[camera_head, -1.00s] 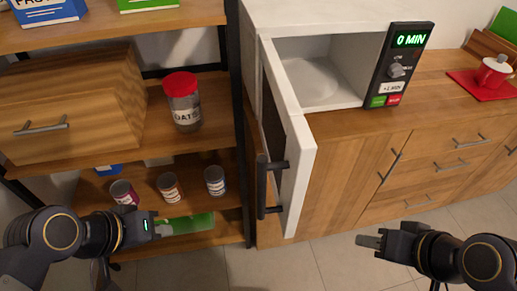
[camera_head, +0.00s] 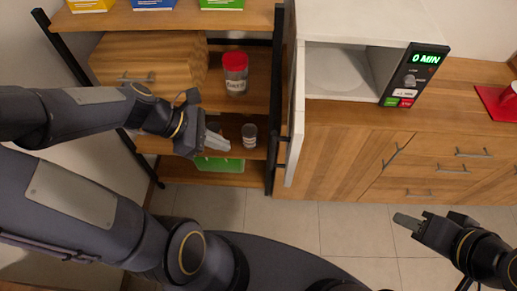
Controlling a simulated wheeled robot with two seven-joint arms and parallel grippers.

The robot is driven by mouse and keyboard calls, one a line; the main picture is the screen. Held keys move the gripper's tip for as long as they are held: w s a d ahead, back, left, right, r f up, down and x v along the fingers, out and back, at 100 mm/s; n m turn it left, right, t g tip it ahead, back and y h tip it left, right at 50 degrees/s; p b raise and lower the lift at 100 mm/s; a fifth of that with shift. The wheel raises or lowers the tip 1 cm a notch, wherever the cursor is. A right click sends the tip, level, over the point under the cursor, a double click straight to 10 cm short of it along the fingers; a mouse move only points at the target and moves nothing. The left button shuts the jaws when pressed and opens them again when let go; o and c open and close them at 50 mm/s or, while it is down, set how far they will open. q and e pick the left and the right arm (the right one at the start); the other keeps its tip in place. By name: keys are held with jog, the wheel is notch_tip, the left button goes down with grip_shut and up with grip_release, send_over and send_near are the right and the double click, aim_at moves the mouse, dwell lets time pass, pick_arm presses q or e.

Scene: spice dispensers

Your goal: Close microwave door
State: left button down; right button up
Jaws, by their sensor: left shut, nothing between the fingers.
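The dark door handle (camera_head: 281,152) is on the door's left face, partly against the shelf. My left gripper (camera_head: 227,146) is shut and empty, in front of the shelf, left of the handle and apart from it. My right gripper (camera_head: 406,221) looks shut and empty, over the floor in front of the drawers, well right of the door.
The open shelf on the left holds a red-lidded jar (camera_head: 235,73), a can (camera_head: 249,135) and a green item (camera_head: 220,163). A dark shelf post (camera_head: 273,105) stands close beside the open door. The tiled floor (camera_head: 335,225) before the cabinet is clear.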

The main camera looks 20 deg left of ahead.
pick_arm(q)
jog(key=w+d+f+b, duration=0.1)
jog(key=w+d+f, duration=0.2)
jog(key=d+f, duration=0.2)
jog(key=shift+w+d, duration=0.3)
jog(key=shift+d, duration=1.3)
jog(key=shift+d, duration=0.1)
